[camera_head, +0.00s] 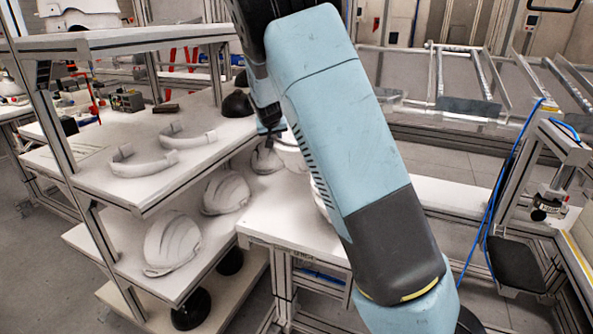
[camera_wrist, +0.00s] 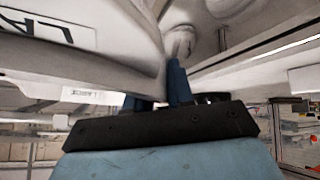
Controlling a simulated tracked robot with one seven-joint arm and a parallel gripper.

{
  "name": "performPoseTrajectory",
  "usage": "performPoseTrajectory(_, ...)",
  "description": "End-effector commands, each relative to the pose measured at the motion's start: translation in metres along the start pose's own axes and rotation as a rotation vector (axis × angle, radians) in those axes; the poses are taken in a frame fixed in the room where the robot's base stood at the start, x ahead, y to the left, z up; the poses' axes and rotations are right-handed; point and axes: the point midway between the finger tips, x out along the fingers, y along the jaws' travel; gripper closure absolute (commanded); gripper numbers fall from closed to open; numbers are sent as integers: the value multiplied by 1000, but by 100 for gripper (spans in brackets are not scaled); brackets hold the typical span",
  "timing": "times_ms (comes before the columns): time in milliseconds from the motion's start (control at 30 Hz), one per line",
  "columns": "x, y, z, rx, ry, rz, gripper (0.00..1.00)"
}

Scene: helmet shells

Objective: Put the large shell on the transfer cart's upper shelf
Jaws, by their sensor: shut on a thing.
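My gripper (camera_head: 270,129) is at the right end of the shelf unit, above the white table. In the wrist view its blue fingers (camera_wrist: 176,84) are shut at the edge of a large white shell (camera_wrist: 90,40), which fills the upper left and bears a label, cut off, starting "LA". In the head view, part of a white shell (camera_head: 289,152) shows beside my arm; the rest is hidden. A greyer shell (camera_head: 266,160) sits just below my gripper. I cannot tell for sure which stand is the transfer cart; the tiered shelf unit (camera_head: 190,176) is at left.
Two pale shells, one (camera_head: 172,243) nearer and one (camera_head: 226,192) farther, lie on the unit's lower shelf. Curved white bands (camera_head: 143,160) lie on the shelf above. The white table (camera_head: 290,222) is bare at its front left. A roller conveyor (camera_head: 465,85) stands behind.

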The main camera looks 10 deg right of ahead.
Motion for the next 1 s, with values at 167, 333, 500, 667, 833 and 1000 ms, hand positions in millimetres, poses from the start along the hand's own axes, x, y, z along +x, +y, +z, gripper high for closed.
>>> performPoseTrajectory(167, 20, -9, 18, -6, 1, -3, 100)
performPoseTrajectory(333, 27, -13, 24, -7, 3, -6, 100)
performPoseTrajectory(500, 39, -16, 35, -9, 0, -5, 100)
performPoseTrajectory(667, 53, -19, 46, -9, 2, -6, 100)
performPoseTrajectory(833, 55, -19, 48, -8, 2, -6, 100)
performPoseTrajectory(1000, 55, -19, 48, -8, 1, -6, 67)
